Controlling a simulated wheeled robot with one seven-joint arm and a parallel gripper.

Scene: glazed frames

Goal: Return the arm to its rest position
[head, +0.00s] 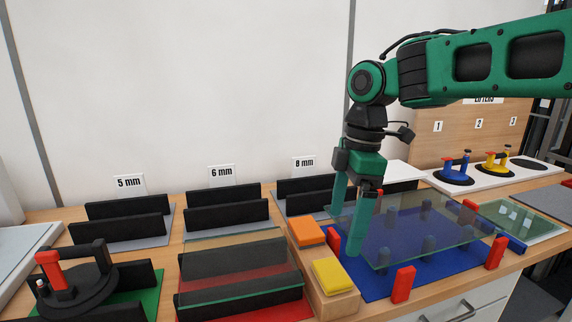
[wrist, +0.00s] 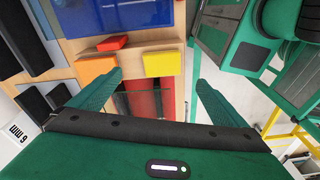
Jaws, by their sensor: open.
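My green arm reaches in from the upper right of the head view, with my gripper (head: 348,230) pointing down above the bench. In the wrist view my gripper (wrist: 159,78) has its two green fingers spread wide, and nothing is clamped between them. In the head view the fingers overlap the left edge of a clear glass pane (head: 425,232), which lies over a blue mat (head: 375,287) among red posts. I cannot tell the exact gap between fingers and pane.
Black racks (head: 228,215) line the back left. A black suction lifter (head: 75,285) stands front left. Blue (head: 455,172) and yellow (head: 494,161) lifters stand back right. Space above the racks is clear.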

